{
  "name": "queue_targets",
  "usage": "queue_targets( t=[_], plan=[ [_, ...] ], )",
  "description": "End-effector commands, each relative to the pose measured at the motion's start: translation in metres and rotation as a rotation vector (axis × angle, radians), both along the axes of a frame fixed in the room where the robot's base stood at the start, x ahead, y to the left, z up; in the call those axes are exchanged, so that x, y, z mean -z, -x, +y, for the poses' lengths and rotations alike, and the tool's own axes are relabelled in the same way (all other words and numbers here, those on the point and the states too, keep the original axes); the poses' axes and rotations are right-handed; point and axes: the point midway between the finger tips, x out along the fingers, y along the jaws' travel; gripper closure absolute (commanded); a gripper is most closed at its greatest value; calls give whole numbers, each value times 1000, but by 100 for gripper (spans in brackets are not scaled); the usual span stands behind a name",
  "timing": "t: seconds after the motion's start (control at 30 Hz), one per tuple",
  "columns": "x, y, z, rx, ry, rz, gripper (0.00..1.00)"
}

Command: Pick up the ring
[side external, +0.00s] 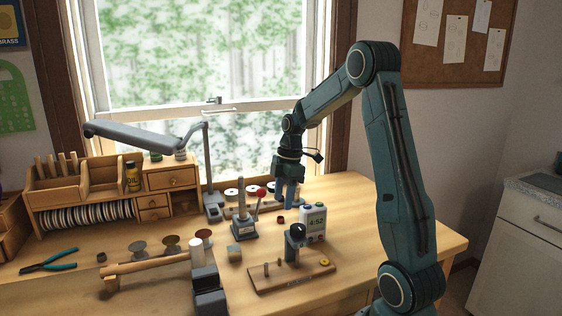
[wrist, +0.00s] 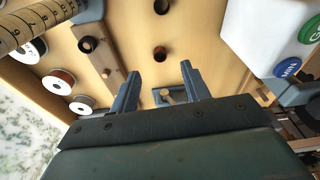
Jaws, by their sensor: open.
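Several small ring-like pieces show, and I cannot tell for sure which one is the ring. A small dark reddish-brown ring (side external: 281,219) lies on the bench just below my gripper (side external: 288,201) in the side view. In the wrist view, a dark brown ring (wrist: 160,53) lies flat beyond the fingertips, roughly centred between them. Another dark ring (wrist: 161,6) is at the top edge. My gripper (wrist: 161,78) is open, pointing down, with nothing between its fingers. A yellow ring (side external: 324,262) sits on a wooden board at the front.
A white timer (side external: 313,223) stands close to the right of the gripper. A grey press with a red knob (side external: 244,220) stands to its left. Spools (wrist: 59,81) line the window side. A wooden board with pegs (side external: 290,276) lies in front.

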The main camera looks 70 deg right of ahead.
Motion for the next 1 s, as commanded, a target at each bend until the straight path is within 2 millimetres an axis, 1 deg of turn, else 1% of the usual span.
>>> queue_targets(
  t=[0.17,0.27,0.37,0.6,0.7,1.0],
  plan=[
    [1,0,0,0,-1,1,53],
    [6,0,1,1,-1,2,53],
    [14,0,2,1,-2,2,53],
    [42,-2,4,-1,-3,2,53],
    [49,-3,5,1,-3,2,53],
    [52,-3,5,2,-2,0,53]
  ],
)
